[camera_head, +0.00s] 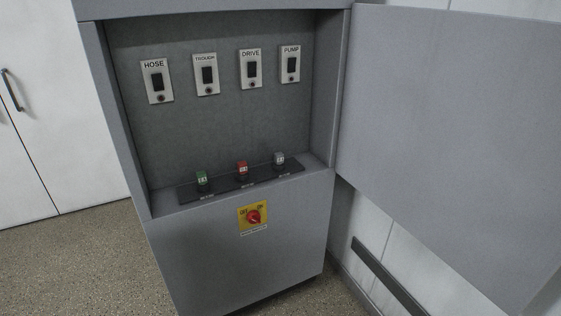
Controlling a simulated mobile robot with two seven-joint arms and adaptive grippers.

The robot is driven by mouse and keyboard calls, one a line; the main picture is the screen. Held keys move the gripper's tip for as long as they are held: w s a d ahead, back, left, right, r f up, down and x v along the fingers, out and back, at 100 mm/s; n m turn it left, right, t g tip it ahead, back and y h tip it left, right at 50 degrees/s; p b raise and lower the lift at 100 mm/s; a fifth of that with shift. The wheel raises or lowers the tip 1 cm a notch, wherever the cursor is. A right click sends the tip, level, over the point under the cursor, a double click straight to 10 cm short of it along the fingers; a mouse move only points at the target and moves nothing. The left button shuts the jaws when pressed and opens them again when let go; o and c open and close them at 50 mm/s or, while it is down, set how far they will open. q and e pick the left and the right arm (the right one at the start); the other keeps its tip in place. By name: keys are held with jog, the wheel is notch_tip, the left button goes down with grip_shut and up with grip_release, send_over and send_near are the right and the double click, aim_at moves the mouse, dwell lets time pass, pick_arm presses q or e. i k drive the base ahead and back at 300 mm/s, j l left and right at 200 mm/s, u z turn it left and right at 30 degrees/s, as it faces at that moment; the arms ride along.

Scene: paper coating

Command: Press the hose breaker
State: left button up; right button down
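The hose breaker (157,81) is a pale plate labelled HOSE with a black rocker switch and a small round part below it. It is the leftmost of several similar plates on the back panel inside the open grey cabinet (240,245). To its right are the second breaker (207,74), whose label is hard to read, the DRIVE breaker (251,69) and the PUMP breaker (290,64). Nothing covers the hose breaker. Neither of my grippers shows in the head view.
The cabinet door (450,120) stands open to the right. A dark strip (225,185) on the ledge carries green (202,178), red (242,168) and grey (280,159) parts. A red rotary switch (253,216) sits on a yellow plate below. Speckled floor (80,265) is clear at left.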

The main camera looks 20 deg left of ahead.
aim_at(157, 78)
jog(key=u, duration=1.4)
